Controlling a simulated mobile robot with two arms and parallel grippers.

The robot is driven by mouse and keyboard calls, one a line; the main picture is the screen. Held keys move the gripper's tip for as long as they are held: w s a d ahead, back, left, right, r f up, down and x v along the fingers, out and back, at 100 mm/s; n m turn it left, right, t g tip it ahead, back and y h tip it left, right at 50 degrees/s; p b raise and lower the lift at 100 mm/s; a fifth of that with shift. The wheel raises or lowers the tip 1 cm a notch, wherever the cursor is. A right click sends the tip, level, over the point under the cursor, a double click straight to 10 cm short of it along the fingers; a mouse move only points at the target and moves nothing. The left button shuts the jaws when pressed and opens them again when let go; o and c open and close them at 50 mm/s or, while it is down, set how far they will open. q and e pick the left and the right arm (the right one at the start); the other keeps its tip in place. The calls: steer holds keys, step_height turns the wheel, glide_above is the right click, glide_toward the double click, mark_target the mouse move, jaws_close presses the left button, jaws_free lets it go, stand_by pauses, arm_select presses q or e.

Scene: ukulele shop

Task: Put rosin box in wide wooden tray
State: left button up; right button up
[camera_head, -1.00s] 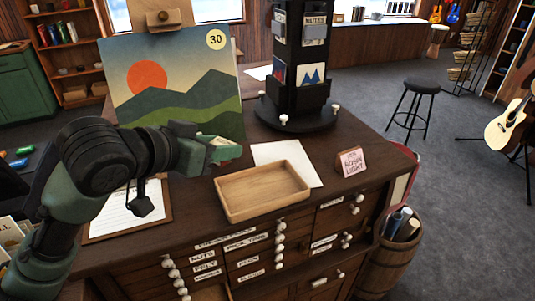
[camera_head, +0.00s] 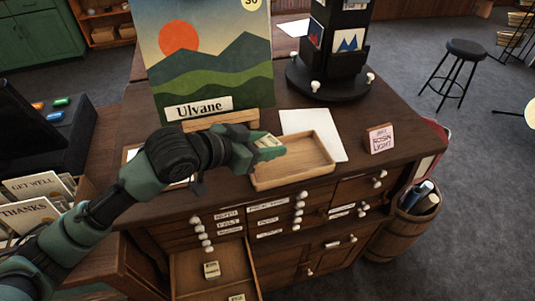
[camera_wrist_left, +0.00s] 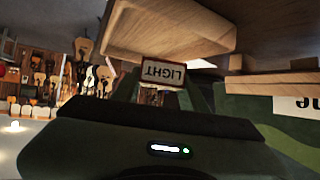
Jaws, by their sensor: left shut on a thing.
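The rosin box (camera_head: 268,142), small with a cream label, is between the fingers of my left gripper (camera_head: 268,148), which is shut on it. In the left wrist view the box (camera_wrist_left: 163,73) shows an upside-down label reading LIGHT. The wide wooden tray (camera_head: 288,179) lies on the cabinet top, and its visible inside is empty. My left gripper is at the tray's left end, seemingly above it; the exact height is unclear. The tray also shows close to the fingers in the left wrist view (camera_wrist_left: 165,28). My right gripper is out of view.
A pink rosin sign (camera_head: 380,138) stands right of the tray. White paper (camera_head: 313,123) lies behind it. A sunset picture (camera_head: 212,70) and a dark display tower (camera_head: 335,50) stand at the back. An open drawer (camera_head: 212,255) juts out below.

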mark_target(267, 166)
arm_select(q)
steer(key=shift+f, duration=0.35)
step_height(267, 166, down, 4)
steer(key=shift+r+p, duration=0.25)
steer(key=shift+p, duration=0.05)
steer(key=shift+f, duration=0.2)
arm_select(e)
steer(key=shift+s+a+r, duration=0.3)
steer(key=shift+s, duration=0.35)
arm_select(q)
steer(key=shift+f, duration=0.15)
steer(key=o, duration=1.4)
steer(key=shift+c, duration=0.2)
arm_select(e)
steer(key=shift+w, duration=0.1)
